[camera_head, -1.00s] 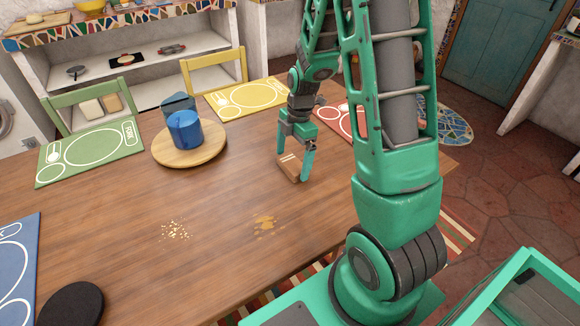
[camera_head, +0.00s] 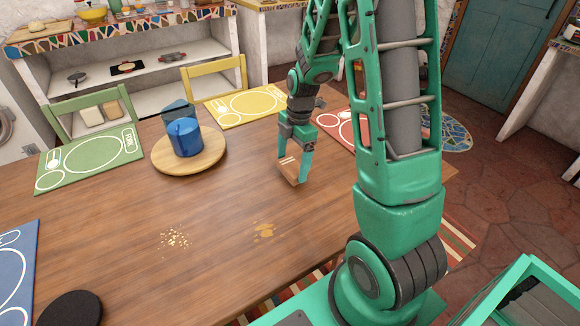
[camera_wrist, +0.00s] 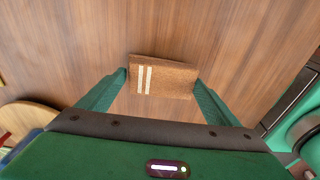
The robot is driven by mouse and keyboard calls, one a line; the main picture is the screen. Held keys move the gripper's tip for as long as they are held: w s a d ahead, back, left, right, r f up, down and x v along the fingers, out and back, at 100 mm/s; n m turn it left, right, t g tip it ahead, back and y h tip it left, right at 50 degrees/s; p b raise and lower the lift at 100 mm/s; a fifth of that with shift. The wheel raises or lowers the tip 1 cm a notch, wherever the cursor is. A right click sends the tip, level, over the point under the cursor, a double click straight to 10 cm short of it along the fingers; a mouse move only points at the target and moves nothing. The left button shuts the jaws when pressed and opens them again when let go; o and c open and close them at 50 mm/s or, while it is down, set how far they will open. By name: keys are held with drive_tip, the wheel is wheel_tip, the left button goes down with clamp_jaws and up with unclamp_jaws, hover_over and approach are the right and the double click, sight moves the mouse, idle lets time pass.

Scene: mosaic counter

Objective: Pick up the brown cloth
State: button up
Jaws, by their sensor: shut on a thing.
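The brown cloth (camera_head: 289,170) is a small folded piece with two pale stripes. My gripper (camera_head: 293,172) is shut on it, with a green finger at each side. In the wrist view the cloth (camera_wrist: 163,77) spans between the two fingertips (camera_wrist: 162,82), its striped part toward the left. The cloth hangs tilted in the head view, near the middle of the wooden table (camera_head: 130,210). It looks to be just over the tabletop, but I cannot tell the exact gap.
Yellow crumbs (camera_head: 174,240) and a yellowish spill (camera_head: 263,230) lie nearer. Green (camera_head: 90,160), yellow (camera_head: 246,104), red (camera_head: 345,128) and blue (camera_head: 16,265) placemats lie along the edges. A dark round thing (camera_head: 70,309) is front left.

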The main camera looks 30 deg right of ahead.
sight(287, 168)
drive_tip(key=r, duration=0.1)
drive_tip(key=a+r, duration=0.1)
drive_tip(key=r, duration=0.1)
drive_tip(key=shift+s+a+r, duration=0.1)
drive_tip(key=shift+s+a, duration=0.05)
drive_tip(key=shift+s, duration=0.05)
drive_tip(key=s+a+r, duration=0.3)
drive_tip(key=a+r, duration=0.3)
drive_tip(key=a, duration=0.3)
drive_tip(key=shift+s+a, duration=0.2)
drive_tip(key=shift+a, duration=0.15)
